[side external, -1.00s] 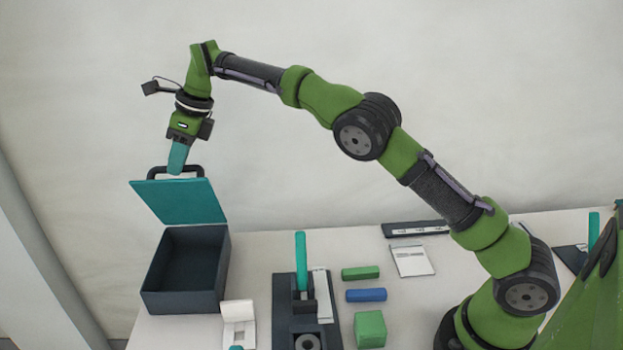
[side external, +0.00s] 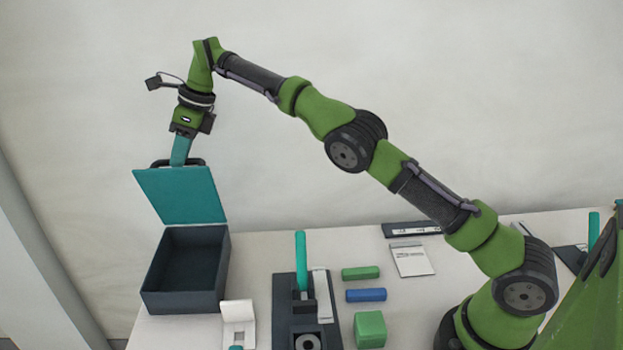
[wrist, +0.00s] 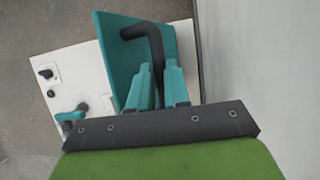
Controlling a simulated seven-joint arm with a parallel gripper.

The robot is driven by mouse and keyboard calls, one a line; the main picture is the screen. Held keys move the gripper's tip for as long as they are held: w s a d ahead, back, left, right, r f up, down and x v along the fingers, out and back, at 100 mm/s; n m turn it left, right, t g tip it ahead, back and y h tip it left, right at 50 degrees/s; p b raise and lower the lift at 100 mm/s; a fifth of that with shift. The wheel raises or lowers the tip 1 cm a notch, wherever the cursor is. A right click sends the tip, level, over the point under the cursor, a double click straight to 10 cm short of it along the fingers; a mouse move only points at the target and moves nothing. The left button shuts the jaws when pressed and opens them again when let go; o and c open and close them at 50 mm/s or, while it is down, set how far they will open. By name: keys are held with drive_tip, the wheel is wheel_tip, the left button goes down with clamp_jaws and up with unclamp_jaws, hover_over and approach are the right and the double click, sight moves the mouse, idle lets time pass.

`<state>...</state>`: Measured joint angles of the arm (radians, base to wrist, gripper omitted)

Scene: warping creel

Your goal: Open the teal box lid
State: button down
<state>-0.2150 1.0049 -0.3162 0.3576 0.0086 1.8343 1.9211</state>
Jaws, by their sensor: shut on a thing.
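The teal lid (side external: 182,196) stands raised, hinged along the back edge of a dark box (side external: 183,285) at the left end of the table. The box is open and its inside looks empty. My gripper (side external: 180,158) is at the lid's top edge, shut on the black lid handle (side external: 199,162). In the wrist view the teal fingers (wrist: 159,85) sit on either side of the handle (wrist: 145,34), with the lid (wrist: 108,60) beside them. The exact finger contact is partly hidden.
A dark fixture with an upright teal rod (side external: 301,262) stands right of the box. A white open case (side external: 238,318), a green bar (side external: 360,273), a blue bar (side external: 366,295) and a green block (side external: 370,329) lie nearby. A wall rises behind the table.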

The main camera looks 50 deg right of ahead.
drive_tip(key=c, duration=1.1)
unclamp_jaws()
drive_tip(key=shift+w+d+f, duration=0.1)
drive_tip(key=shift+d+f, duration=0.25)
drive_tip(key=shift+f, duration=0.35)
drive_tip(key=shift+a+r, duration=0.1)
drive_tip(key=shift+r, duration=0.15)
drive_tip(key=s+d, duration=0.7)
drive_tip(key=d, duration=0.3)
drive_tip(key=shift+d+r, duration=0.2)
drive_tip(key=shift+r, duration=0.2)
